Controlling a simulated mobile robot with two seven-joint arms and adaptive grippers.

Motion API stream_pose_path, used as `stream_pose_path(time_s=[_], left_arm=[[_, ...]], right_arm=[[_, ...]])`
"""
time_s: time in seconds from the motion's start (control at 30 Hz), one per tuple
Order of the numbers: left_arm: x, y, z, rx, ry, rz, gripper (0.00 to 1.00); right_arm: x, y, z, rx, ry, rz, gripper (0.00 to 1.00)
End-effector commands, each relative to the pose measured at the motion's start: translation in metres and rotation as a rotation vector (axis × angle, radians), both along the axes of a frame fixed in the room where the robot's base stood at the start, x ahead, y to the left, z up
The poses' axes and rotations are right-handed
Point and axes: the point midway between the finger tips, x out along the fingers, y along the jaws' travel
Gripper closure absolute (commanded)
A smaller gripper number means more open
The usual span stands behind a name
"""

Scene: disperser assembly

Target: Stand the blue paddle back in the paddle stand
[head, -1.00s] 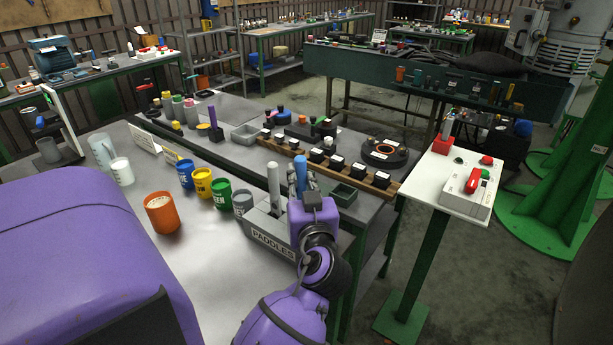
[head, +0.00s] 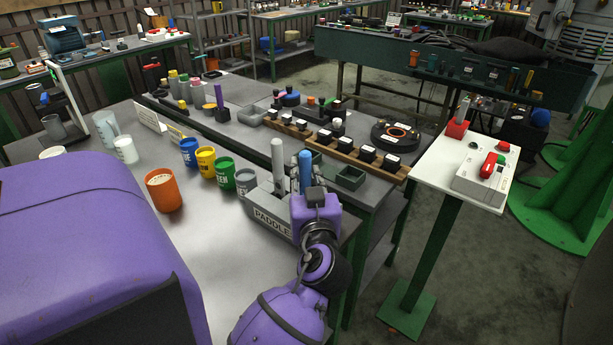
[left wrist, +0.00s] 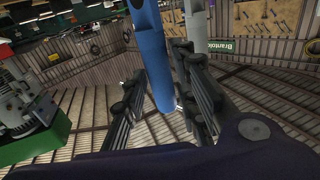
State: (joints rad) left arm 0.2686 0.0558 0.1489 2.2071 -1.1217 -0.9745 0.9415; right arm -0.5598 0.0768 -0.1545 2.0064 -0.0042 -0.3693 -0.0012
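The blue paddle (head: 305,168) stands upright at the grey paddle stand (head: 272,222), to the right of a grey paddle (head: 277,160). Its top is a little lower than the grey paddle's top. My left gripper (head: 307,184) is around the blue handle. In the left wrist view, the gripper's fingers (left wrist: 158,78) lie on both sides of the blue paddle (left wrist: 153,50) and look shut on it. The grey paddle (left wrist: 197,25) shows just beside. The blue paddle's lower end is hidden behind my gripper, so its seating cannot be seen. My right gripper is out of view.
Left of the stand are a grey cup (head: 245,181), a green cup (head: 225,171), a yellow cup (head: 206,162), a blue cup (head: 188,152) and an orange cup (head: 163,190). The table front is clear.

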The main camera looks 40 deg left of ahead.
Motion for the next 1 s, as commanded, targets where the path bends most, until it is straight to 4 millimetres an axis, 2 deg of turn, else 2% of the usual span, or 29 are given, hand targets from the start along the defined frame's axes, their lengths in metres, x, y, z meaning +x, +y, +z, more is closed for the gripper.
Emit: stream_pose_path(time_s=[0.1, 0.43, 0.8, 1.0], left_arm=[[0.0, 0.0, 0.0, 0.0, 0.0, 0.0, 0.57], [-0.003, -0.004, -0.001, -0.002, 0.001, -0.001, 0.57], [-0.038, -0.048, -0.002, -0.004, 0.002, 0.0, 0.57], [-0.046, -0.059, 0.0, -0.001, -0.001, 0.0, 0.57]], right_arm=[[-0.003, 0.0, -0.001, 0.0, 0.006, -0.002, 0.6], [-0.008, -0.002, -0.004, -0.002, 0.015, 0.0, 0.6], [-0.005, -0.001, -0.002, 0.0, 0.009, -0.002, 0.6], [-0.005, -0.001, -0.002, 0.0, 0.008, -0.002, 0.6]])
